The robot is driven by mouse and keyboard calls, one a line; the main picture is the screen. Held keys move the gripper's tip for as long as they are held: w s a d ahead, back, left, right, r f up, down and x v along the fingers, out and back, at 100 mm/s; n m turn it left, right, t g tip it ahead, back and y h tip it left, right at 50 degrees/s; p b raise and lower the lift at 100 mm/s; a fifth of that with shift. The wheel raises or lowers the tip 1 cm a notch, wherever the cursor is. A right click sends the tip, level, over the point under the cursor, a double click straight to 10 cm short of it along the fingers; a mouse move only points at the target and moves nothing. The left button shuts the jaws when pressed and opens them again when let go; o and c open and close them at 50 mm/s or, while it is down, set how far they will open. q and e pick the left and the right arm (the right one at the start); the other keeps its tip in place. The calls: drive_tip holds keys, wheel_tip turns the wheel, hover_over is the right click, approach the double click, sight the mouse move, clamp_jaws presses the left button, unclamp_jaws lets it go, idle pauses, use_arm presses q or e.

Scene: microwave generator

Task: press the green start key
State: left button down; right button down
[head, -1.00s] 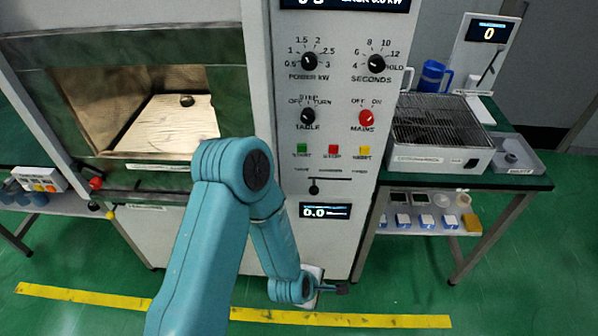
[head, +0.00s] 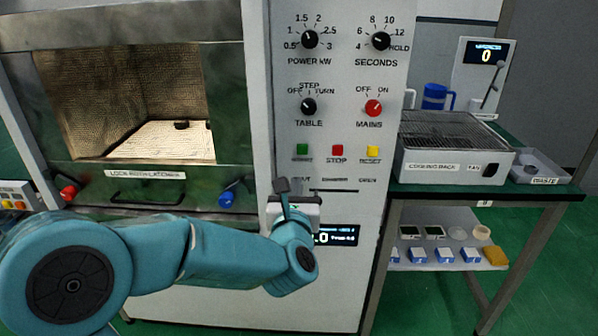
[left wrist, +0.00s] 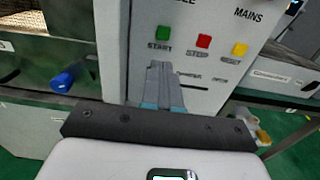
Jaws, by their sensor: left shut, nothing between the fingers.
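The green start key (head: 302,150) is a small square on the white control panel, left of the red stop key (head: 337,151) and the yellow reset key (head: 373,152). It also shows in the left wrist view (left wrist: 163,32), just above the fingertips. My left gripper (head: 283,186) is shut and empty, pointing up, a little below the green key in the head view. In the left wrist view its closed fingers (left wrist: 158,68) lie below the START label. I cannot tell the gap between fingertips and panel. My right gripper is not in view.
Dials for power (head: 309,40), seconds (head: 380,41) and table (head: 308,106) and the red mains knob (head: 373,107) sit above the keys. The oven opening (head: 160,140) is at left. A cooling rack (head: 455,160) stands on a bench at right.

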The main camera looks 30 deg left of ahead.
use_arm(q)
drive_tip(key=shift+r, duration=0.1)
drive_tip(key=p, duration=0.3)
approach(300, 151)
drive_tip(key=x, duration=0.7)
drive_tip(key=shift+s+r, duration=0.1)
